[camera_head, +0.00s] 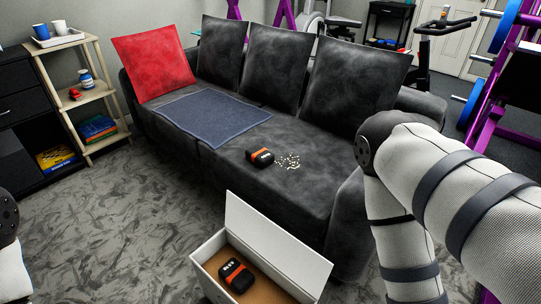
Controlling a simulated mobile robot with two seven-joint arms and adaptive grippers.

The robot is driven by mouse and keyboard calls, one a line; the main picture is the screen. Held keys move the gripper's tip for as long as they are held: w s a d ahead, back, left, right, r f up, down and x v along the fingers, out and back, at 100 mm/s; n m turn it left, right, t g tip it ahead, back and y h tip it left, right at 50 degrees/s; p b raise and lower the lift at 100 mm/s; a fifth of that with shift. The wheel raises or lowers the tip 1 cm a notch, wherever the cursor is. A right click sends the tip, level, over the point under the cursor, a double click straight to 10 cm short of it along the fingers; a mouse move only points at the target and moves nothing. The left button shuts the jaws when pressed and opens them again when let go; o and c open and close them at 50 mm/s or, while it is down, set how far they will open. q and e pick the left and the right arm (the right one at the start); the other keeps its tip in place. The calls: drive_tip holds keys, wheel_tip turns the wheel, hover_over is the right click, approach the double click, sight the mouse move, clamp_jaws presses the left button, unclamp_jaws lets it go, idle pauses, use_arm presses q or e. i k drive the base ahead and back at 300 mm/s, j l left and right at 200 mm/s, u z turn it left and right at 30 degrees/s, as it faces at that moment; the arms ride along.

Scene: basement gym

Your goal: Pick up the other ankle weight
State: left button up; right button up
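A black ankle weight with an orange band (260,157) lies on the sofa seat (235,181), beside a small scatter of pale pellets (288,160). A similar black and orange ankle weight (236,275) lies inside the open white box (281,256) on the floor in front of the sofa. My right arm bends down at the right side of the view, and its gripper is out of frame. Only a small part of my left arm shows at the left edge, and its gripper is out of frame too. Neither ankle weight is touched by anything of mine that shows.
A blue-grey towel (212,117) lies flat on the seat. A red cushion (153,64) and several dark cushions (356,84) line the back. A wooden shelf (94,89) stands at left, gym equipment behind right. The carpet left of the box is clear.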

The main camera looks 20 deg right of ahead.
sight(259, 156)
drive_tip(key=i+j+z, duration=0.4)
drive_tip(key=j, duration=0.25)
drive_tip(key=j+z, duration=0.4)
drive_tip(key=j, duration=0.3)
drive_tip(key=i+j+z, duration=0.2)
drive_tip(key=j+z, duration=0.2)
drive_tip(key=j, duration=0.25)
drive_tip(key=i+j+z, duration=0.15)
drive_tip(key=j, duration=0.25)
drive_tip(key=i+j+z, duration=0.2)
drive_tip(key=j, duration=0.15)
drive_tip(key=i+j+z, duration=0.15)
drive_tip(key=j+z, duration=0.4)
drive_tip(key=j, duration=0.3)
drive_tip(key=i+j+z, duration=0.1)
drive_tip(key=j+z, duration=0.2)
drive_tip(key=j, duration=0.15)
drive_tip(key=i+j, duration=0.1)
drive_tip(key=i, duration=0.2)
drive_tip(key=i+j+z, duration=0.1)
drive_tip(key=i, duration=0.2)
